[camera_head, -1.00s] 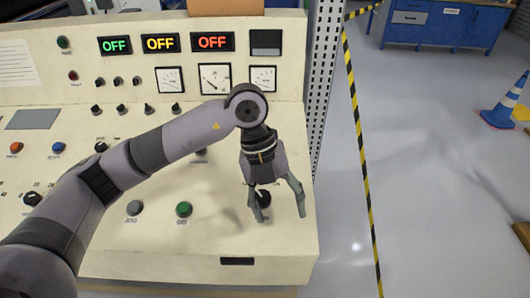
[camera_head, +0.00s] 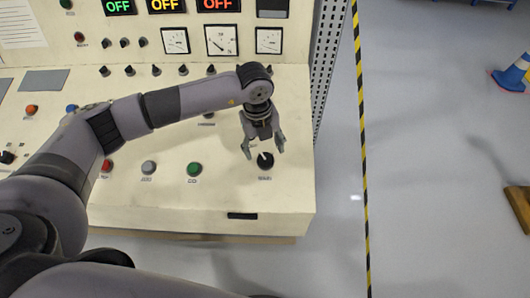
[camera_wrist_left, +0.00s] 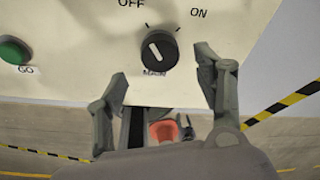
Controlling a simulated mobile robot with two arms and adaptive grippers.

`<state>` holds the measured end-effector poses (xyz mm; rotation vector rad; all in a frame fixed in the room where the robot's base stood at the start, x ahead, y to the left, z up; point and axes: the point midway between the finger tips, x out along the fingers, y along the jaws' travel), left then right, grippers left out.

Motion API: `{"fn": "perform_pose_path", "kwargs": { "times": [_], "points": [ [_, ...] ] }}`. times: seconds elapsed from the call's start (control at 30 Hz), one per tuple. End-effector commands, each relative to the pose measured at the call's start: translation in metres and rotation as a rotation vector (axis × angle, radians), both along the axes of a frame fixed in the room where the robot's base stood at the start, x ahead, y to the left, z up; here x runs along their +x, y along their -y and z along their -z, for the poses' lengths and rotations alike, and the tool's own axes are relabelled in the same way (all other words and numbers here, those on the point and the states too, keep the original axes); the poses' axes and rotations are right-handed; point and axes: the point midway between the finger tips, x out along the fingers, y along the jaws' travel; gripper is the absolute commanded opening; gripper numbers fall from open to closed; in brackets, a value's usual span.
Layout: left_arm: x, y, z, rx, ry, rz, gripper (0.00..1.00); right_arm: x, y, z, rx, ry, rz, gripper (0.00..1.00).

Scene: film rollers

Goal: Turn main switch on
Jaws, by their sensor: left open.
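The main switch (camera_head: 265,160) is a round black rotary knob near the right front of the cream control panel. In the left wrist view the main switch (camera_wrist_left: 158,50) has a white pointer line tilted to the upper left, toward the OFF label (camera_wrist_left: 131,3) rather than the ON label (camera_wrist_left: 199,13). My left gripper (camera_head: 265,152) is open at the knob, and in the left wrist view (camera_wrist_left: 166,82) its fingers stand apart on either side, with the knob between and beyond the tips. No contact is visible. My right gripper is not in view.
A green GO button (camera_head: 194,169) and a grey button (camera_head: 149,168) lie left of the knob. Gauges (camera_head: 221,40) and lit OFF displays (camera_head: 167,5) stand on the upright panel. Yellow-black tape (camera_head: 362,120) marks the open floor at right.

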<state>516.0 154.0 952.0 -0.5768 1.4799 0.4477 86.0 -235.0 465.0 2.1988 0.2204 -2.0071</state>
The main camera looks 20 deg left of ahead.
Motion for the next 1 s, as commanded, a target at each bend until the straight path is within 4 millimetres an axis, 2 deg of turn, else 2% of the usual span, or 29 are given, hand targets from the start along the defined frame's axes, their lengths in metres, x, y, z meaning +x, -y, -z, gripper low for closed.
{"fn": "perform_pose_path", "kwargs": {
  "times": [0.1, 0.3, 0.67, 1.0],
  "points": [
    [0.0, 0.001, 0.02, 0.002, -0.003, -0.002, 0.62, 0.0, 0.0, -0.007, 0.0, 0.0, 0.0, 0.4],
    [0.002, 0.003, 0.042, 0.0, 0.0, 0.0, 0.62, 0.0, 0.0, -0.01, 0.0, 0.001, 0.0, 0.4],
    [0.003, 0.003, 0.047, -0.001, 0.001, 0.0, 0.62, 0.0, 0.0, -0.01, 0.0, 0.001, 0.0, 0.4],
    [0.003, 0.003, 0.047, -0.001, 0.001, 0.0, 0.4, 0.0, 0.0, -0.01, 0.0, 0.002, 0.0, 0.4]
  ]
}}
